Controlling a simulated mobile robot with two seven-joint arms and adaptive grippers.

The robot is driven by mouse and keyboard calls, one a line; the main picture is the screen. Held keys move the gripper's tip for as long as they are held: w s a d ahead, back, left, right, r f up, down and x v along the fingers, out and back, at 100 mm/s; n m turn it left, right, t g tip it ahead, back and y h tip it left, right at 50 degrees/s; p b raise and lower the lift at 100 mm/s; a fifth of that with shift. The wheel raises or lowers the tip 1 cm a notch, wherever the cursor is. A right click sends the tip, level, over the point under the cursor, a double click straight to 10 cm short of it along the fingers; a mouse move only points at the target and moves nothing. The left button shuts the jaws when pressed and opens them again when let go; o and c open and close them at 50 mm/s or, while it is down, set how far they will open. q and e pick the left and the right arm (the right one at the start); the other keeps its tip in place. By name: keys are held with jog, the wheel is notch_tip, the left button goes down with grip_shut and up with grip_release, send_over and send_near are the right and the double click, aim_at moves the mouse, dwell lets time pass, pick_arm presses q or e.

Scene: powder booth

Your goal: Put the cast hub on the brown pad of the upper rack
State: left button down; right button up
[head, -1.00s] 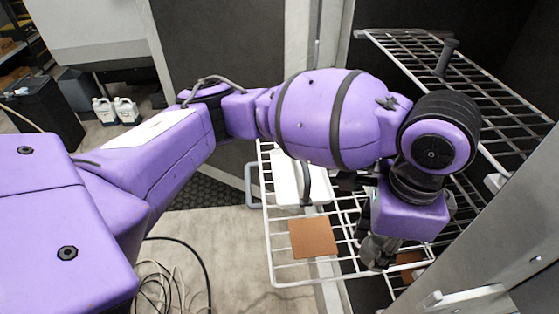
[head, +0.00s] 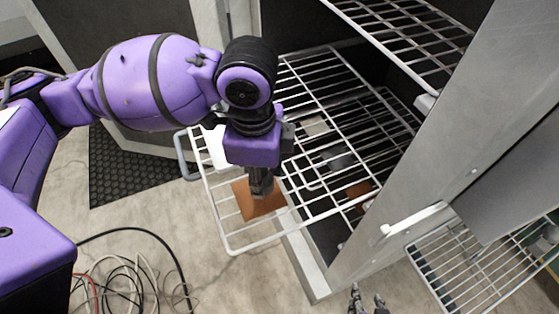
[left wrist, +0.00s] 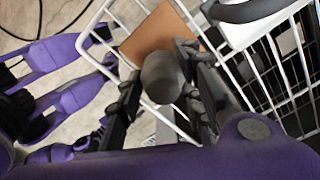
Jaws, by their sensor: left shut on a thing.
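The cast hub (left wrist: 162,78) is a dark grey, round-ended piece. In the left wrist view it sits between the fingers of my left gripper (left wrist: 160,88), which is shut on it. In the head view the left gripper (head: 262,184) points down over the brown pad (head: 258,209) on the wire shelf of the upper rack (head: 232,240) and hides part of it. The pad also shows beyond the hub in the left wrist view (left wrist: 152,36). I cannot tell the gap between hub and pad. My right gripper (head: 367,298) is at the bottom edge, fingers apart and empty.
Another brown pad (head: 358,192) shows lower down through the wires. A higher wire shelf (head: 410,45) and a grey metal door panel (head: 440,150) stand to the right. A white container (head: 216,150) is behind the left gripper. Loose cables (head: 120,265) lie on the floor.

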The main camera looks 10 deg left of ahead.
pick_arm(q)
jog(key=shift+w+a+f, duration=0.1)
jog(key=shift+a+f, duration=0.3)
jog(key=shift+f, duration=0.1)
notch_tip(320, 180, down, 3)
jog(key=shift+a+f+b, duration=0.1)
jog(key=shift+f+b, duration=0.05)
jog(key=shift+b, duration=0.2)
jog(key=c, duration=1.5)
grip_release()
jog(key=shift+f, duration=0.1)
jog(key=o, duration=0.3)
